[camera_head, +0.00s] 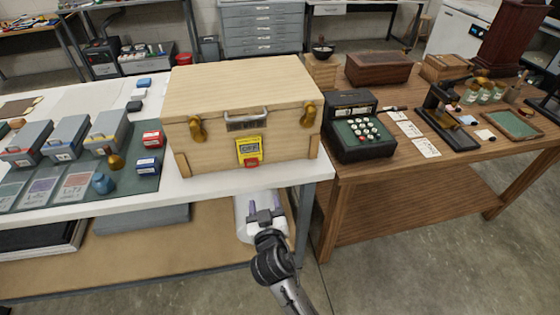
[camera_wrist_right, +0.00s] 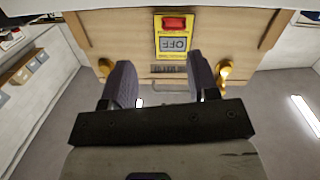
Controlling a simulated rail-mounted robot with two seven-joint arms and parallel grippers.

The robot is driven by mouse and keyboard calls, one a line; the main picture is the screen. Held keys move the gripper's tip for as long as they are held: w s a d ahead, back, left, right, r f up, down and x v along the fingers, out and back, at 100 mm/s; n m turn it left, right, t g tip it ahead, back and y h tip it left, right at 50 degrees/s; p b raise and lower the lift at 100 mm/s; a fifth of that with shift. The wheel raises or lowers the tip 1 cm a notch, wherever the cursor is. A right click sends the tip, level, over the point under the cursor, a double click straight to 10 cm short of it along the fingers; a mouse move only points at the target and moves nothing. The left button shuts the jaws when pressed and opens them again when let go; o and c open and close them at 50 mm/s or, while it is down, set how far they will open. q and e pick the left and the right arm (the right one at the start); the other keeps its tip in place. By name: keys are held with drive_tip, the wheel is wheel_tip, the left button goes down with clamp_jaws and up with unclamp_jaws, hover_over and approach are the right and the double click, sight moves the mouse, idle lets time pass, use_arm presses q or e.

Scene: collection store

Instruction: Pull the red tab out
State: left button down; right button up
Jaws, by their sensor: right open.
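A large pale wooden chest (camera_head: 245,95) stands on the white table. A yellow device (camera_head: 249,148) with a small grey display is fixed to its front. The red tab (camera_head: 251,163) sits at the device's lower edge. In the right wrist view the chest is upside down, with the red tab (camera_wrist_right: 174,23) at the top and the yellow device (camera_wrist_right: 163,45) reading OFF. My right gripper (camera_head: 265,210) is below and in front of the chest, open and empty, apart from the tab. Its two fingers (camera_wrist_right: 160,75) point toward the chest front. My left gripper is not in view.
Brass latches (camera_head: 198,130) flank the device, with a metal handle (camera_head: 246,114) above it. Grey boxes (camera_head: 70,135) stand left on a dark mat. Space before the chest front is clear.

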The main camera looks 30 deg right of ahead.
drive_tip(key=shift+m+t+y, duration=0.3)
drive_tip(key=shift+m+t, duration=0.2)
drive_tip(key=shift+t, duration=0.1)
drive_tip(key=x, duration=0.4)
drive_tip(key=b+x, duration=0.1)
drive_tip(key=x, duration=0.3)
drive_tip(key=a+r+b+x, duration=0.1)
drive_tip(key=x, duration=0.2)
drive_tip(key=shift+w, duration=0.55)
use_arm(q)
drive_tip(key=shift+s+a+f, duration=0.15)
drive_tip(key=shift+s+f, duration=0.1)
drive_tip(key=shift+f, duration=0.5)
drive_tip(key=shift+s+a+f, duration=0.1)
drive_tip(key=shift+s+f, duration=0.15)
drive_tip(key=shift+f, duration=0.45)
use_arm(e)
drive_tip(key=shift+x, duration=0.85)
